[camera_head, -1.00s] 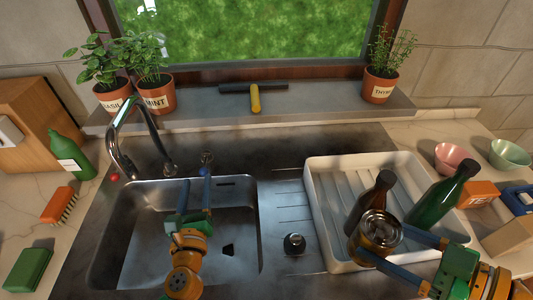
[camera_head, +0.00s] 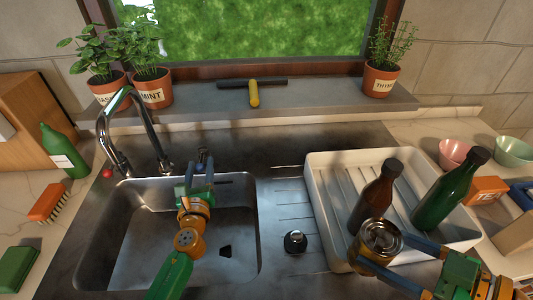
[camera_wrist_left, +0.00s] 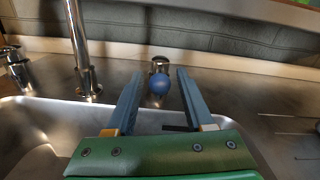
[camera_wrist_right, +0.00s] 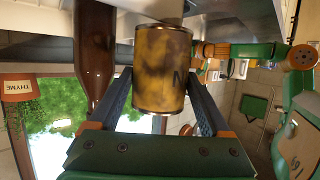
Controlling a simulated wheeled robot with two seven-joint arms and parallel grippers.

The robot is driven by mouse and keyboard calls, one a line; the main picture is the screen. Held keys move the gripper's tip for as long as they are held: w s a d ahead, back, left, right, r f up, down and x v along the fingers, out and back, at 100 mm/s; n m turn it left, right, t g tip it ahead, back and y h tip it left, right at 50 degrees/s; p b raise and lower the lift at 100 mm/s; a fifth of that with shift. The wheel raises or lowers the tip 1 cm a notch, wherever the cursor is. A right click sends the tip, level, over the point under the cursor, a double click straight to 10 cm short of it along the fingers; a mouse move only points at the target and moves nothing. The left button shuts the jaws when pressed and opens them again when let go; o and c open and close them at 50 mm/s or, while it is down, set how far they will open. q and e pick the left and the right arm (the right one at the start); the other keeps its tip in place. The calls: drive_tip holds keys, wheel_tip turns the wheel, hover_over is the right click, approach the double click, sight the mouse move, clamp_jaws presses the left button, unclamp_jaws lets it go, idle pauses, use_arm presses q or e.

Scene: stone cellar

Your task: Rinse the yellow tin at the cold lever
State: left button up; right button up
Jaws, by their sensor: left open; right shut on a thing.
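The yellow tin (camera_head: 378,242), worn and stained with a dark letter, is between the fingers of my right gripper (camera_head: 371,253), which is shut on it. It is held by the drying tray's front left corner, its round top facing up; it also shows in the right wrist view (camera_wrist_right: 163,70). The cold lever has a blue ball (camera_wrist_left: 159,86) and stands behind the sink. My left gripper (camera_wrist_left: 157,80) is open, its fingers either side of the ball in that view; contact cannot be told. In the head view the left gripper (camera_head: 200,170) largely hides the lever. The chrome tap (camera_head: 151,125) arches at the sink's left; no water is visible.
The steel sink (camera_head: 105,240) is under my left arm. A red-balled lever (camera_head: 107,172) is by the tap. The white drying tray (camera_head: 320,205) holds a brown bottle (camera_head: 376,195) close behind the tin and a green bottle (camera_head: 448,192). A dark plug (camera_head: 295,242) sits between sink and tray.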

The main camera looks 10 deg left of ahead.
sight(202, 158)
use_arm(q)
drive_tip(key=shift+x, duration=1.25)
clamp_jaws()
idle(0.5)
